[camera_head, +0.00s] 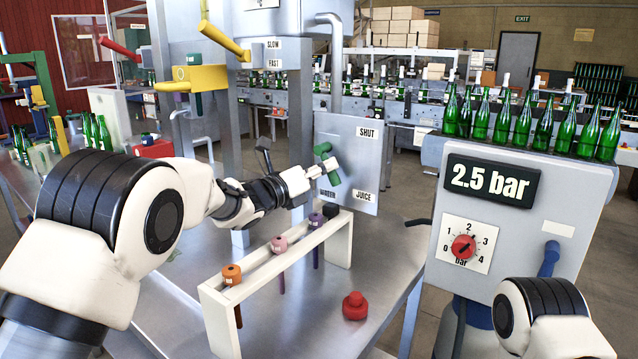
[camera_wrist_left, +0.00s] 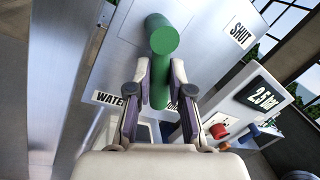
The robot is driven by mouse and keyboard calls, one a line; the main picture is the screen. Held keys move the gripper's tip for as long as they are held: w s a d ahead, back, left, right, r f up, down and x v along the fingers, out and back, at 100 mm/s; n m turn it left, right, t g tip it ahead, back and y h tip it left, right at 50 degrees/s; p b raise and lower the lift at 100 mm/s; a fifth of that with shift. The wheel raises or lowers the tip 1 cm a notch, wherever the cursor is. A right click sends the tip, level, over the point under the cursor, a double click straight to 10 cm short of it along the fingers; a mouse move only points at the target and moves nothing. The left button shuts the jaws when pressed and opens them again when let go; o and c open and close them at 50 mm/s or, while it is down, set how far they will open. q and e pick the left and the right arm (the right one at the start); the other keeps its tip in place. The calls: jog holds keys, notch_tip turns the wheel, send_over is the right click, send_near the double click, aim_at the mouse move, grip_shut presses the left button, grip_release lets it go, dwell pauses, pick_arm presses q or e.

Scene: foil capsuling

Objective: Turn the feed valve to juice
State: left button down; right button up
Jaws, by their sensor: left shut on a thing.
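The feed valve has a green handle (camera_head: 332,177) on a grey panel (camera_head: 345,140) marked SHUT at the top right, WATER at the lower left and JUICE at the lower right. My left gripper (camera_head: 314,172) is at the handle. In the left wrist view the green handle (camera_wrist_left: 163,42) has a round end, and its bar runs down between the fingers of my left gripper (camera_wrist_left: 159,80), which is shut on it. The bar points down between WATER and JUICE there, and the JUICE label is mostly hidden. My right gripper is out of view; only part of that arm shows.
A white rack (camera_head: 215,300) holding several coloured tools stands below the panel. A red knob-like part (camera_head: 355,306) lies on the metal table. A grey box (camera_head: 520,220) with a 2.5 bar display stands at right. Green bottles line the conveyor behind it.

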pick_arm(q)
jog(key=shift+s+d+r+n+t+b, duration=0.2)
jog(key=shift+n+b, duration=0.2)
jog(key=shift+n, duration=0.35)
jog(key=shift+s+d+r+n+t+b, duration=0.1)
jog(key=shift+d+n+b, duration=0.2)
jog(key=shift+n, duration=0.45)
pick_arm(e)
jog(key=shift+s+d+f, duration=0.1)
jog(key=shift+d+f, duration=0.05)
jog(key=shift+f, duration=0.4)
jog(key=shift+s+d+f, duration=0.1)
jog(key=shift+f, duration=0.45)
pick_arm(q)
jog(key=shift+a, duration=0.1)
